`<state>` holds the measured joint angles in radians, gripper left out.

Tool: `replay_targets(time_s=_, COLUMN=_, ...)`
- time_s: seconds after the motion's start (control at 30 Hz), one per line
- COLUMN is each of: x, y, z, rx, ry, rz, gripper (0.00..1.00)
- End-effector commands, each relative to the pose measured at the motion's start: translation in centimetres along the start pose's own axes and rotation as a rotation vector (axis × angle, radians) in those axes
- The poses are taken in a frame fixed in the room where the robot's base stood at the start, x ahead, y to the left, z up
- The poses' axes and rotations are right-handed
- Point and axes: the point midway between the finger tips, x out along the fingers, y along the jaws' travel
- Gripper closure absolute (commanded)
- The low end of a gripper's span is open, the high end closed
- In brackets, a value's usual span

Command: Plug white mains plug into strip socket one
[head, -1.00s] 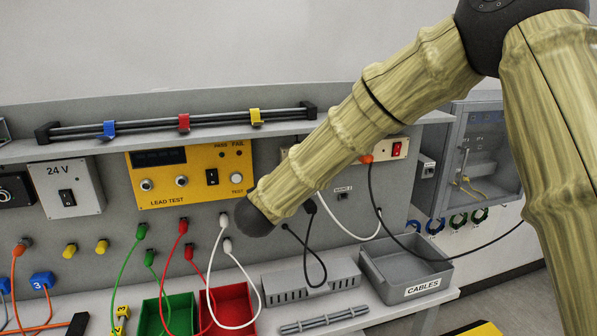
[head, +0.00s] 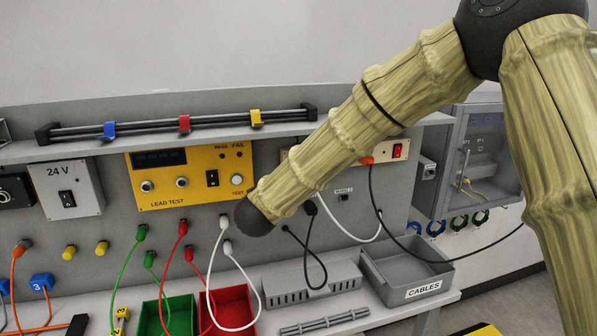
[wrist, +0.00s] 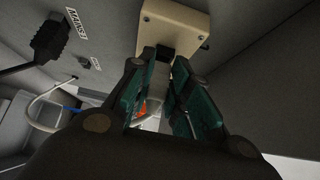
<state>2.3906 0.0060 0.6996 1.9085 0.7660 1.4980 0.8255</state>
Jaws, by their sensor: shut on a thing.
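My gripper (wrist: 163,68) shows in the wrist view with teal-padded fingers, close to the near end of the cream socket strip (wrist: 172,22). It is shut on a pale thing between the fingers, which appears to be the white mains plug (wrist: 158,78), mostly hidden by them. I cannot tell whether the plug touches a socket. In the head view my arm hides the gripper, the plug and most of the strip (head: 385,151). A white cable (head: 350,235) loops out from behind my arm to the panel.
A black plug (wrist: 50,38) is on the panel. Below are a slotted grey block (head: 310,284) and the CABLES bin (head: 412,292). The yellow lead tester (head: 190,178) is left.

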Motion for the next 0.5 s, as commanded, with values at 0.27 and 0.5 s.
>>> replay_targets(time_s=0.27, x=0.26, y=0.01, z=0.21, rx=0.0, ry=0.0, rz=0.0, gripper=1.0)
replay_targets(time_s=0.5, x=0.49, y=-0.01, z=0.38, rx=0.0, ry=0.0, rz=-0.001, gripper=1.0)
